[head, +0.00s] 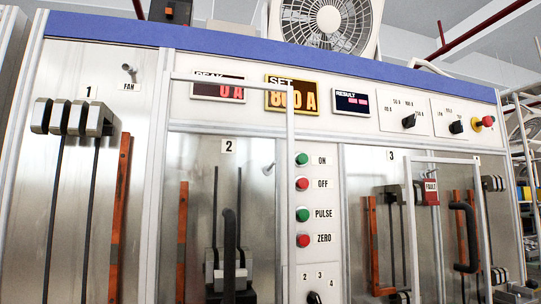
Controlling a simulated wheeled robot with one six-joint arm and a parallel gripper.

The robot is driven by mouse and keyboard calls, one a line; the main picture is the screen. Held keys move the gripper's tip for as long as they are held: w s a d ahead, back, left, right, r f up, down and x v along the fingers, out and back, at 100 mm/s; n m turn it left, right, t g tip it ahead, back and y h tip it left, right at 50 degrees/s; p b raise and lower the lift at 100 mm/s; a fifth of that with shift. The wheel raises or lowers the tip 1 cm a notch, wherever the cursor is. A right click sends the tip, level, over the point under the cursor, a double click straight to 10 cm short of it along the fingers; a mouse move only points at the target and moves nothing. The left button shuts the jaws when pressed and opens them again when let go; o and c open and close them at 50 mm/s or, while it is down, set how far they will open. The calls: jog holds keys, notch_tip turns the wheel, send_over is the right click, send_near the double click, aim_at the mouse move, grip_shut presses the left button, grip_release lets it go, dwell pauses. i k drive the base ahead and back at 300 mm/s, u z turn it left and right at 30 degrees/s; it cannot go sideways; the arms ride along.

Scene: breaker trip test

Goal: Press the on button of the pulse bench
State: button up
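The pulse bench (135,34) is a wide cabinet with a blue top band and metal bays marked 1, 2 and 3. Its on button (302,159) is a round green button beside the label ON, at the top of a column of buttons right of bay 2. Below it are the red OFF button (302,184), the green PULSE button (303,215) and the red ZERO button (303,240). The PEAK display (218,90) shows 0 A and the SET display (292,97) appears to read 800 A. My gripper is not in view.
A clear-framed door with a black handle (229,250) covers bay 2, its upright edge close left of the buttons. Another with a black handle (466,237) covers bay 3. A selector knob (314,297) sits below the buttons. A red-and-yellow emergency stop (488,121) is at upper right.

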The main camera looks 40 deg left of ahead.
aim_at(302, 159)
jog(key=u, duration=0.05)
jog(key=k, duration=0.3)
jog(key=z, duration=0.65)
jog(key=i, duration=0.65)
jog(key=u, duration=2.6)
